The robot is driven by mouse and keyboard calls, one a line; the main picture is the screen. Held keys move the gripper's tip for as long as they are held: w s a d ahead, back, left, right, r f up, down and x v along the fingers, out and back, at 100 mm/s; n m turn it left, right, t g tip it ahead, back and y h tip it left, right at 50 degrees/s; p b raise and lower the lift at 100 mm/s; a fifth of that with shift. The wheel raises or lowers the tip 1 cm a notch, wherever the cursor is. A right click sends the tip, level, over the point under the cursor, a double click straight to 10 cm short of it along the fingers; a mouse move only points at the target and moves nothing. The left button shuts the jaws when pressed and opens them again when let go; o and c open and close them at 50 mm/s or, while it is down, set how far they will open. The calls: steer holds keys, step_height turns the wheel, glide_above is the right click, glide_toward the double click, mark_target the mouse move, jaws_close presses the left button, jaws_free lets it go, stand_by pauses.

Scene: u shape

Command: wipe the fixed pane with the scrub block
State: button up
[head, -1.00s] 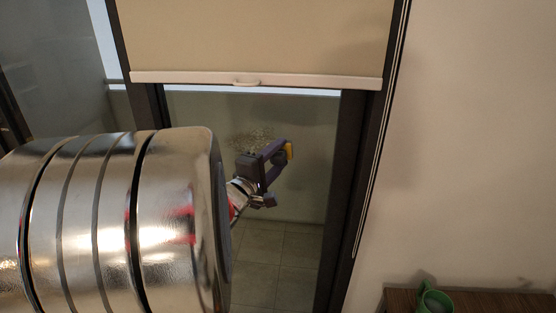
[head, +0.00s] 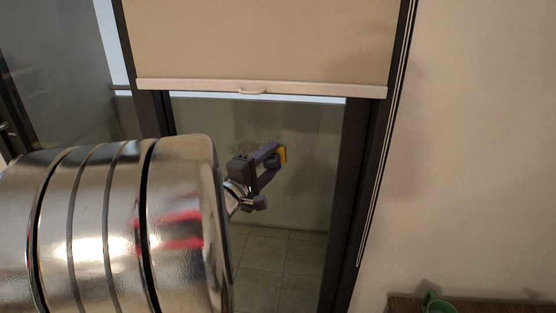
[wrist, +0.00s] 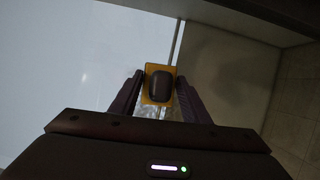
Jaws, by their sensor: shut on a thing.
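The fixed pane (head: 300,195) is the glass below the blind, in a dark frame. A speckled dirty patch (head: 250,146) shows on it just above and behind my gripper (head: 272,165). My gripper is shut on the scrub block (head: 282,155), whose yellow edge shows at the fingertips in the head view. In the wrist view the block (wrist: 160,86) is dark with a yellow base, held between both fingers. Some pale speckles show around the block's lower end there. I cannot tell whether the block touches the glass.
A beige roller blind (head: 260,40) with a pale bottom bar and handle covers the upper pane. A dark frame post (head: 362,190) stands to the right, then a bare wall. A green mug (head: 436,302) sits on a wooden top (head: 490,306) at the lower right.

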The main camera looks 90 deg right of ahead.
steer(key=shift+w, duration=0.15)
steer(key=shift+w+d, duration=0.15)
steer(key=shift+w, duration=0.65)
steer(key=shift+w+d, duration=0.15)
steer(key=shift+w, duration=0.65)
steer(key=shift+w, duration=1.6)
steer(key=shift+w, duration=0.1)
steer(key=shift+w+d, duration=0.2)
steer(key=shift+w, duration=0.55)
steer(key=shift+w+d, duration=0.15)
steer(key=shift+w, duration=0.6)
steer(key=shift+w, duration=0.1)
